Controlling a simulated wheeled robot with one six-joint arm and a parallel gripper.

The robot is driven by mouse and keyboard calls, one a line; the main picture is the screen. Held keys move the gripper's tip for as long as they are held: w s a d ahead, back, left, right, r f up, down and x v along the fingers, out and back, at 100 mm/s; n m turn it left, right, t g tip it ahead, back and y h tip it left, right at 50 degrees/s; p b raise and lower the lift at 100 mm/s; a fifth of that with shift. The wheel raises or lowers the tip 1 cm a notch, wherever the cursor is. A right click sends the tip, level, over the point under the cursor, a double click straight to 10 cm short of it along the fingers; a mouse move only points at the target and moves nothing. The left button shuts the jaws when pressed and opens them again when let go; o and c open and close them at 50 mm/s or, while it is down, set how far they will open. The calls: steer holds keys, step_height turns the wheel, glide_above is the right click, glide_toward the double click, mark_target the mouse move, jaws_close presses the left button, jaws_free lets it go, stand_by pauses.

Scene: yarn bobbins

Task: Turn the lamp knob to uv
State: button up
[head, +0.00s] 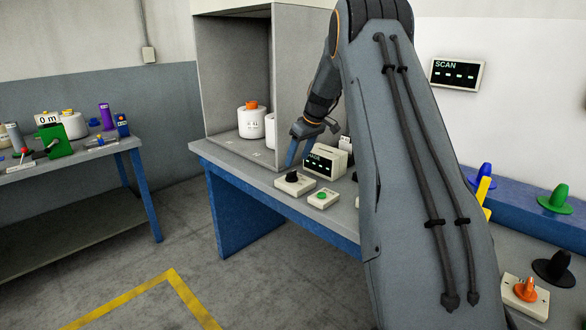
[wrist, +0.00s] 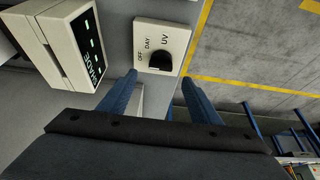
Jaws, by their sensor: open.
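The lamp knob (wrist: 160,62) is a black dial on a cream plate (wrist: 145,32) marked OFF, DAY and UV. I cannot clearly tell which mark it points to. In the head view the knob (head: 292,176) sits on its small box (head: 300,189) near the front edge of the blue-edged bench. My gripper (wrist: 158,79) is open, with its blue fingers apart and empty. In the wrist view the fingertips lie to either side and slightly below the knob, with no contact visible. In the head view my gripper (head: 293,152) is above and behind the knob box.
A cream display box (head: 324,162) stands close behind the knob, also in the wrist view (wrist: 78,50). A green-button box (head: 322,198) sits to its right. A grey booth (head: 233,70) holds white bobbins (head: 251,123). Open floor lies in front of the bench.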

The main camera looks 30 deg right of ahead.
mark_target(292, 172)
steer(key=shift+p+x, duration=0.85)
steer(key=shift+x, duration=2.55)
steer(key=shift+s, duration=0.1)
steer(key=c, duration=1)
